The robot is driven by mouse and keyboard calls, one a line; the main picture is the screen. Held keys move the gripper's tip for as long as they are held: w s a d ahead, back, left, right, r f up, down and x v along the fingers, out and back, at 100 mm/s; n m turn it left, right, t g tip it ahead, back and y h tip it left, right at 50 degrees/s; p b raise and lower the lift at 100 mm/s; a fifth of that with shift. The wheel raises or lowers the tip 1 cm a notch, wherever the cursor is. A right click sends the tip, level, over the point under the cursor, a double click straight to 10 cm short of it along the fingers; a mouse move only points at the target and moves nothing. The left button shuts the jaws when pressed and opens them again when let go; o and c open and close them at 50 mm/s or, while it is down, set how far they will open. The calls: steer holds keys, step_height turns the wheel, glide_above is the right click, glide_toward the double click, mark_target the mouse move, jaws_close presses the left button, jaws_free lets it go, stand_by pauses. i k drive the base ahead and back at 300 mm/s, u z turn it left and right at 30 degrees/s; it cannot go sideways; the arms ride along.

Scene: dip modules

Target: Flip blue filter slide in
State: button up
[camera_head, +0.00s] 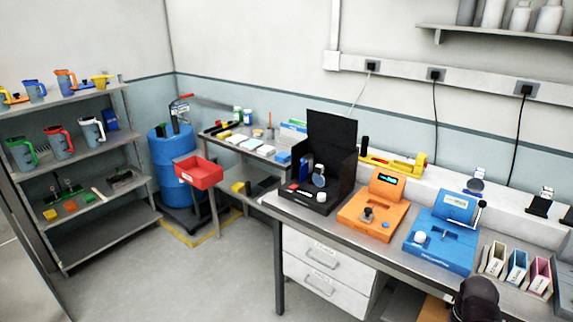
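A blue device (440,240) stands on the bench at the right, with a slanted display head, a small white knob on its left and a dark lever on its right side. Right of it is a row of upright narrow holders: a cream one (493,258), a blue one (516,266) and a pink one (539,275). I cannot tell for sure which blue part is the filter slide, or its position. A dark rounded part at the lower right edge seems to be my arm. My gripper's fingers are not visible.
An orange device (374,208) and an open black case (326,165) stand left of the blue device. A yellow tool (395,162) lies behind. Left are a blue drum (172,160), a red bin (198,172) and shelves of jugs (62,265). The floor before the bench is clear.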

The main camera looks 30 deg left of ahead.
mark_target(303, 170)
steer(key=u, duration=0.95)
steer(key=k, duration=1.35)
steer(key=u, duration=0.45)
steer(key=i, duration=2.15)
steer(key=z, duration=0.5)
